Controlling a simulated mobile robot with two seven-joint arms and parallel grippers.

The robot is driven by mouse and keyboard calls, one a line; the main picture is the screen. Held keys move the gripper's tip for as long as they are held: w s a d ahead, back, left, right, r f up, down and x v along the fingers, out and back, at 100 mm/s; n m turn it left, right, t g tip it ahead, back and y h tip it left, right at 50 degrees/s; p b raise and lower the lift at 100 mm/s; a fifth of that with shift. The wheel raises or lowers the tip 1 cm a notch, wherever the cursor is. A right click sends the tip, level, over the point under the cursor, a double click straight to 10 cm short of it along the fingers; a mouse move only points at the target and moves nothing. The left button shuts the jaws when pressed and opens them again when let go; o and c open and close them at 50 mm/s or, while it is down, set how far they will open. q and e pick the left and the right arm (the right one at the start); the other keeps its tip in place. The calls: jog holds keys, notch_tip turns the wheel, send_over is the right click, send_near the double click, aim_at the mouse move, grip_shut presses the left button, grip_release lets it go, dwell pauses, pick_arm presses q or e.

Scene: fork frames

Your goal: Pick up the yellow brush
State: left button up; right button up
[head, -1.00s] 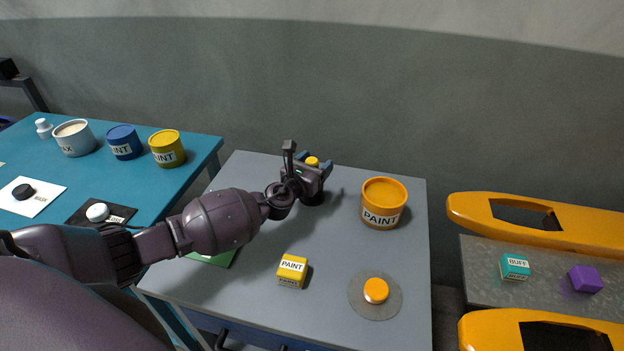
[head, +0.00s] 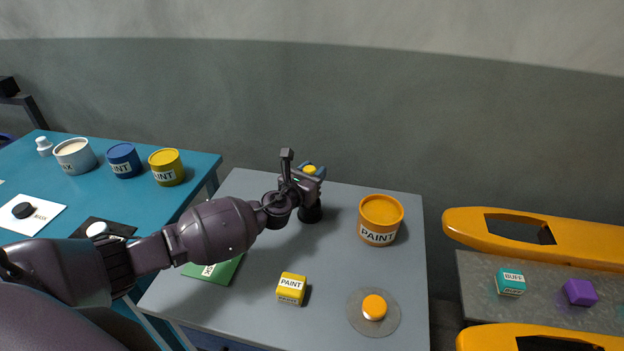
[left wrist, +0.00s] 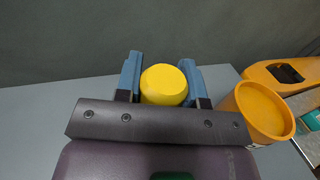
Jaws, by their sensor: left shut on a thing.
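The yellow brush (head: 309,169) is upright between the jaws of my left gripper (head: 312,173), at the back of the grey table (head: 345,270). Its yellow top shows between the fingers, and a dark part shows below the gripper. Much of its middle is hidden by the gripper. In the left wrist view, the brush's round yellow top (left wrist: 163,86) sits between the two blue fingers of my left gripper (left wrist: 161,72), which is shut on it. I cannot tell whether its lower end clears the table. My right gripper is not in view.
An orange paint can (head: 380,220) stands right of the gripper. A yellow paint box (head: 291,289), a grey disc with an orange knob (head: 374,307) and a green sheet (head: 215,271) lie nearer. A blue table (head: 100,190) with several pots is left; an orange-ended stand (head: 545,235) is right.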

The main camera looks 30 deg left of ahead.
pick_arm(q)
notch_tip(320, 180, up, 10)
jog(key=p, duration=0.3)
jog(key=shift+f, duration=0.1)
notch_tip(320, 180, up, 7)
jog(key=p, duration=0.1)
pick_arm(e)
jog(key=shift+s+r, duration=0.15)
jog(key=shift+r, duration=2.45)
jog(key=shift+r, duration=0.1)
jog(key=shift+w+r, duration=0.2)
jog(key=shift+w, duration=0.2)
pick_arm(q)
jog(key=shift+d+p, duration=0.1)
jog(key=shift+p, duration=0.2)
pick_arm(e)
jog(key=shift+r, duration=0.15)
